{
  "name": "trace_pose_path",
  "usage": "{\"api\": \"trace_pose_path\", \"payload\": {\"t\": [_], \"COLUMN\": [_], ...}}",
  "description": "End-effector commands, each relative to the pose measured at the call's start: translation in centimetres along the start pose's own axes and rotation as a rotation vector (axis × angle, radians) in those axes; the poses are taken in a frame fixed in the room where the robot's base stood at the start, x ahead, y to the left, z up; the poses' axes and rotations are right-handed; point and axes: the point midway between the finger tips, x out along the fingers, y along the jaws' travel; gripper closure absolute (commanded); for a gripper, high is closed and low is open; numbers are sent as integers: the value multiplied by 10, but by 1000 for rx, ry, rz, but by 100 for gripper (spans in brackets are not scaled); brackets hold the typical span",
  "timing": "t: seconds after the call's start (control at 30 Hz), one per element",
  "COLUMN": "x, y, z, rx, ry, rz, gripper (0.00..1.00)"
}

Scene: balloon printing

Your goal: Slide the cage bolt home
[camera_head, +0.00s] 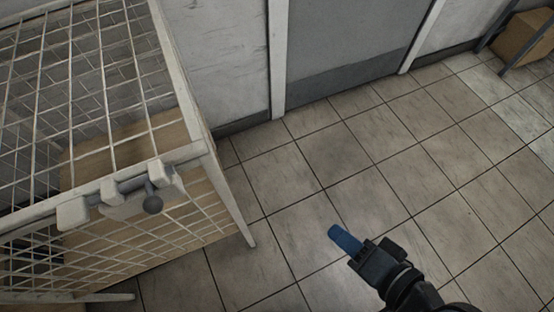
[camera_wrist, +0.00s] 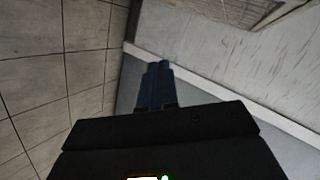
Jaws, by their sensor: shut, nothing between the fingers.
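The cage (camera_head: 205,160) is a white wire-mesh box on legs at the left of the head view. I cannot tell how far the bolt reaches into each bracket. My gripper (camera_head: 332,230) is to the right of the cage, over the tiled floor, well apart from the bolt. Its blue fingers are together and empty. They also show in the wrist view (camera_wrist: 158,68).
A grey door (camera_head: 345,45) in a white frame stands at the back wall. A cardboard box (camera_head: 525,38) sits on a rack at the far right. The tiled floor (camera_head: 330,150) between cage and door is clear. A cage leg (camera_head: 247,235) stands nearest my gripper.

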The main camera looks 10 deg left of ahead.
Motion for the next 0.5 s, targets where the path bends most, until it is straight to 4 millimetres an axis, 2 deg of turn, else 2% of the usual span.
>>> {"api": "trace_pose_path", "payload": {"t": [0.03,0.1,0.23,0.4,0.5], "x": [13,26,35,24,11], "y": [-20,-46,-100,-162,-187], "z": [-7,-9,-13,-21,-26], "rx": [24,57,77,31,-18], "ry": [-67,-181,-406,-694,-828], "rz": [-56,-129,-263,-405,-459], "gripper": [100,100,100,100,100]}}
